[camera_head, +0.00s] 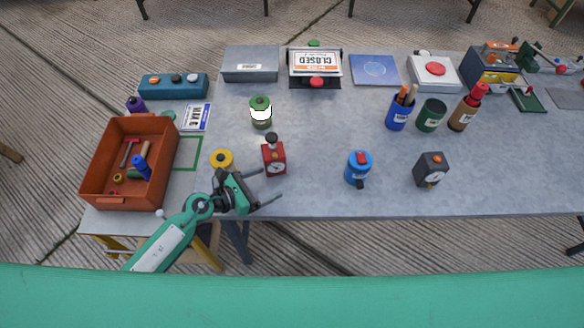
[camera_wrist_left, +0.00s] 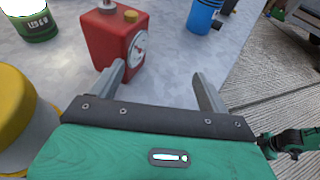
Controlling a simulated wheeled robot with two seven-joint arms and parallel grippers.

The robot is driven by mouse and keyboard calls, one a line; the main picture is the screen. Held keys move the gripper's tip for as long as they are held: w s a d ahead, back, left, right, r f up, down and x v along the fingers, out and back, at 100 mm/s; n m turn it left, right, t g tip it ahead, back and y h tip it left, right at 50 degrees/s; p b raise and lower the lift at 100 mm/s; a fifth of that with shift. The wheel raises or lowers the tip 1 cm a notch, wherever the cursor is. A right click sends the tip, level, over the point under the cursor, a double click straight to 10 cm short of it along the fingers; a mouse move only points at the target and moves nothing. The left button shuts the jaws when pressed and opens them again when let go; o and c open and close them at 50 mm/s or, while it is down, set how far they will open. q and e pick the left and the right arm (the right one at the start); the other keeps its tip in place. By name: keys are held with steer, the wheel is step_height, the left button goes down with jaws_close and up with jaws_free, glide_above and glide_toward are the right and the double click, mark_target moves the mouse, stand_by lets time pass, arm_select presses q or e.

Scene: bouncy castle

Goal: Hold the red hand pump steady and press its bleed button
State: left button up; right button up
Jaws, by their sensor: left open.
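The red hand pump (camera_head: 274,158) stands upright on the grey table, with a dial on its front and a dark knob on top. In the left wrist view the pump (camera_wrist_left: 108,42) shows a yellow button (camera_wrist_left: 131,15) on its top; the pump's upper end is cut off by the frame. My left gripper (camera_head: 266,184) is open and empty, just in front of the pump. In the wrist view its fingers (camera_wrist_left: 158,75) are spread, with the left finger overlapping the pump's lower edge; I cannot tell whether it touches.
A yellow-lidded can (camera_head: 221,159) stands close left of the gripper, and a green can (camera_head: 261,115) behind the pump. An orange bin (camera_head: 98,190) with tools is at the left. A blue canister (camera_head: 358,168) stands right, with clear tabletop (camera_head: 317,160) between.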

mark_target(290, 180)
arm_select(q)
steer(key=b+x, duration=0.1)
steer(key=x, duration=0.8)
steer(key=shift+w, duration=0.1)
jaws_close()
steer(key=shift+c, duration=0.6)
jaws_free()
steer(key=shift+c, duration=0.4)
